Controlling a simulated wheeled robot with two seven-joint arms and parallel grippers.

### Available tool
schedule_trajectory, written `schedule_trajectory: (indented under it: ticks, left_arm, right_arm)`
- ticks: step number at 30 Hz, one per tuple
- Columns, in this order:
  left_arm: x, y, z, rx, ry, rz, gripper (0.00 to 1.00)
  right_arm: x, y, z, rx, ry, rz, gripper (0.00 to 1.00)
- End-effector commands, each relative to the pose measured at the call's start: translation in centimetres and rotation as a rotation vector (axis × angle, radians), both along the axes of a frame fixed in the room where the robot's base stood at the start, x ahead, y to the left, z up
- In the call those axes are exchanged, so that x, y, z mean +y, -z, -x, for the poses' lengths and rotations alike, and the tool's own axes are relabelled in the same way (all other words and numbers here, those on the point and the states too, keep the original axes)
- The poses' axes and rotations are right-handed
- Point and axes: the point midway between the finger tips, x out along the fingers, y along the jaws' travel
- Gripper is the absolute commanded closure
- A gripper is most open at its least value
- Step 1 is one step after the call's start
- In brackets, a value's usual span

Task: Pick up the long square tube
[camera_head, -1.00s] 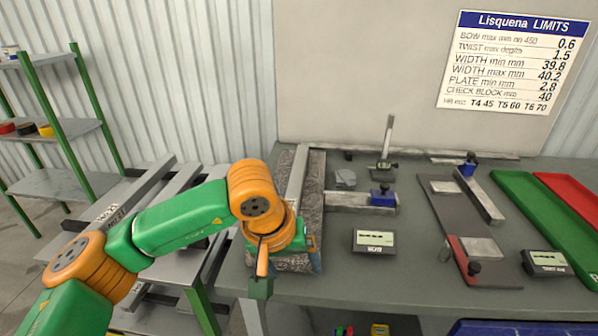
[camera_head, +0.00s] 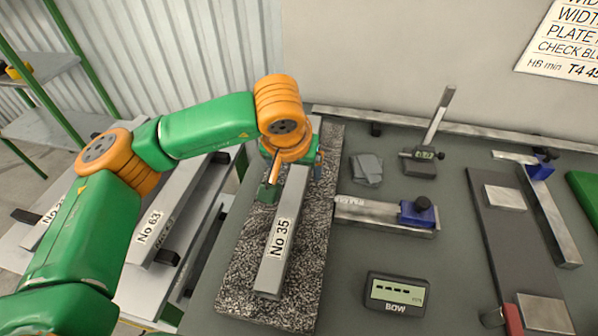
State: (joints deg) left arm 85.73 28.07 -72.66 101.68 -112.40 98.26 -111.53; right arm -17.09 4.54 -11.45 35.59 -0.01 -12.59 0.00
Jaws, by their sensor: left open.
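A long grey square tube (camera_head: 279,241) labelled "No 35" lies on a speckled granite plate (camera_head: 236,272), running from near the front to the back. More long square tubes, one labelled "No 63" (camera_head: 163,223), lie on the rack at the left. My left gripper (camera_head: 276,190) is over the far half of the No 35 tube, pointing down. It is open, with one finger at the tube's left side. My right gripper is out of view.
Right of the plate are a grey cloth (camera_head: 366,169), a height gauge (camera_head: 424,154), a steel bar with a blue clamp (camera_head: 385,214) and a BOW display (camera_head: 394,294). A dark fixture plate (camera_head: 508,244) lies farther right. A rail (camera_head: 460,135) runs along the back.

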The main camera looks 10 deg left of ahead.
Motion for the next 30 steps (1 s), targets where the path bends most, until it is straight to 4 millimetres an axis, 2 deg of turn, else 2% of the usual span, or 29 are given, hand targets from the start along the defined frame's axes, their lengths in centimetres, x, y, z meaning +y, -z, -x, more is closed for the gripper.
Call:
schedule_trajectory:
  ticks: [1, 4, 8, 14, 17, 21, 24, 30]
  left_arm:
    - [0.2, 0.3, -0.1, 0.007, -0.001, -0.002, 0.15]
    - [0.5, 2.2, -0.7, 0.007, -0.003, -0.001, 0.15]
    - [0.4, 4.1, -1.4, 0.003, 0.0, -0.001, 0.15]
    - [0.4, 4.4, -1.5, 0.001, 0.0, 0.0, 0.15]
    - [0.4, 4.4, -1.5, 0.001, 0.0, 0.0, 0.39]
    - [0.4, 4.4, -1.5, 0.001, 0.0, 0.0, 0.77]
    - [0.4, 4.4, -1.5, 0.0, 0.0, 0.001, 1.0]
    - [0.4, 4.4, -1.5, 0.0, 0.0, 0.001, 1.0]
  right_arm:
    - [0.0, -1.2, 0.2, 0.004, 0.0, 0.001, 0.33]
    - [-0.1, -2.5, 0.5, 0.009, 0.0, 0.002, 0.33]
    - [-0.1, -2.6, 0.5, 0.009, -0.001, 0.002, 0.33]
    - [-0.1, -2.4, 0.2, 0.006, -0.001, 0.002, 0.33]
    - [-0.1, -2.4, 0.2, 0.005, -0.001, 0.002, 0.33]
    - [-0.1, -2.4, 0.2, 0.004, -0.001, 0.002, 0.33]
    - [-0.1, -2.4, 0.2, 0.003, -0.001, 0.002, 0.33]
    - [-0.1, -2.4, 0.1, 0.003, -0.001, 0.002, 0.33]
